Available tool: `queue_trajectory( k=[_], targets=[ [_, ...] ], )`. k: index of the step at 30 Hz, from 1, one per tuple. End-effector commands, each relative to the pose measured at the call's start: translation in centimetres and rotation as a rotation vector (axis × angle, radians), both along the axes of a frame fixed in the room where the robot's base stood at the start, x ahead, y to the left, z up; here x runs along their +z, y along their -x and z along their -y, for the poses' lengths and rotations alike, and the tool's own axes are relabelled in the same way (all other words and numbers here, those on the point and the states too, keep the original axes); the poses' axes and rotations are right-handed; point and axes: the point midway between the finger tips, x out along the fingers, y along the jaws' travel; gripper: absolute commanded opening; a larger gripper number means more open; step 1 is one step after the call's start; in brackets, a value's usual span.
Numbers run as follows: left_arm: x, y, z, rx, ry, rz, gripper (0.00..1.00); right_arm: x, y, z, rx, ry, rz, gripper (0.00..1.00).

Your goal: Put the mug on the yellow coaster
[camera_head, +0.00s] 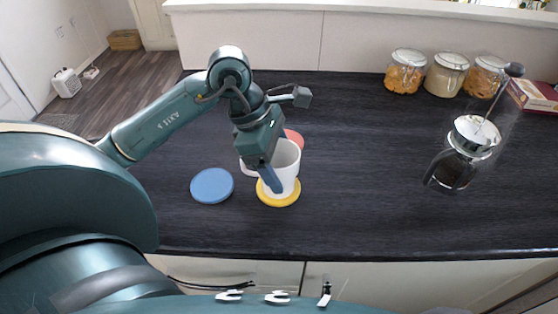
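The white mug (286,165) stands upright over the yellow coaster (279,201), with the coaster's rim showing around its base. I cannot tell whether its base touches the coaster or is slightly above it. My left gripper (271,179) reaches down from the upper left at the mug. One bluish finger lies against the mug's near left side; the other finger is hidden, so its opening is unclear. A white part of the mug, perhaps the handle, shows left of the gripper. My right gripper is not in view.
A blue coaster (211,186) lies left of the mug, and a red coaster (293,138) is partly hidden behind it. A French press (458,163) stands at right. Several jars (446,74) and books (533,95) stand at the back right. The dark counter (365,170) between is clear.

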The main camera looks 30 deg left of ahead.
Motion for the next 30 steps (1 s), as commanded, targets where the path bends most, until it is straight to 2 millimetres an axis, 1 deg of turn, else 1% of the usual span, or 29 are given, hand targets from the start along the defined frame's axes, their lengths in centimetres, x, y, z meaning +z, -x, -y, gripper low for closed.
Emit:
queue_trajectory(
  k=[1, 8, 14, 18, 19, 23, 30],
  targets=[
    [0.0, 0.0, 0.0, 0.000, 0.000, 0.000, 0.74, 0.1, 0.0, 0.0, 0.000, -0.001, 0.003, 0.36],
    [0.0, 0.0, 0.0, 0.000, 0.000, 0.000, 0.93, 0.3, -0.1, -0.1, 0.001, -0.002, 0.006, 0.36],
    [0.0, 0.0, 0.0, 0.000, 0.000, 0.000, 0.93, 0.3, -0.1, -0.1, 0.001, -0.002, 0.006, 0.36],
    [0.6, 0.0, 0.0, 0.000, 0.001, 0.000, 0.93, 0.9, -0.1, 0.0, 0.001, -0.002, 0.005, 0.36],
    [0.8, 0.0, -0.2, 0.000, -0.001, 0.003, 0.93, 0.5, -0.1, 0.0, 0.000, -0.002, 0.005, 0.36],
    [2.8, 0.3, -1.1, 0.000, -0.004, 0.007, 0.93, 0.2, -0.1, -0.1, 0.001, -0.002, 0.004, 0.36],
    [7.8, 1.1, -3.0, 0.003, -0.003, 0.006, 0.93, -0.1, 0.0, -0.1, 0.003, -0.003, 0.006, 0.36]
  ],
)
